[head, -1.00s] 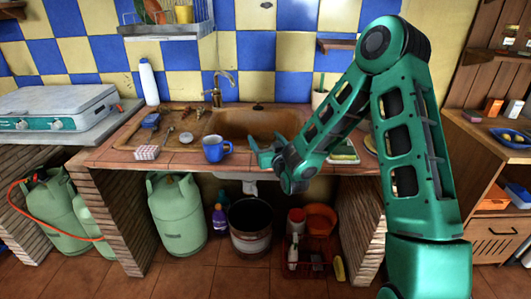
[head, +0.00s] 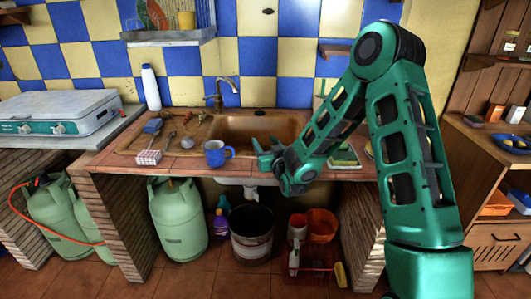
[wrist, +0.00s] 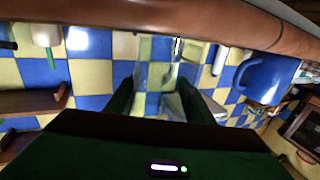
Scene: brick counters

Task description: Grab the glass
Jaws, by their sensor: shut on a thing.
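My gripper (head: 264,156) is low over the front of the counter by the sink, just right of a blue mug (head: 217,153). In the wrist view, the two dark fingers of my gripper (wrist: 160,98) stand either side of a clear glass (wrist: 163,76), and the tiles show through it. The gripper is shut on the glass. The glass cannot be made out in the head view. The mug also shows in the wrist view (wrist: 265,80), apart from the fingers.
The sink (head: 250,132) with its tap (head: 220,92) lies behind my gripper. A checkered box (head: 148,157) and a white bottle (head: 151,88) stand left of the mug. A green and white sponge-like item (head: 344,156) lies right of my gripper. A bucket (head: 251,230) stands below the counter.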

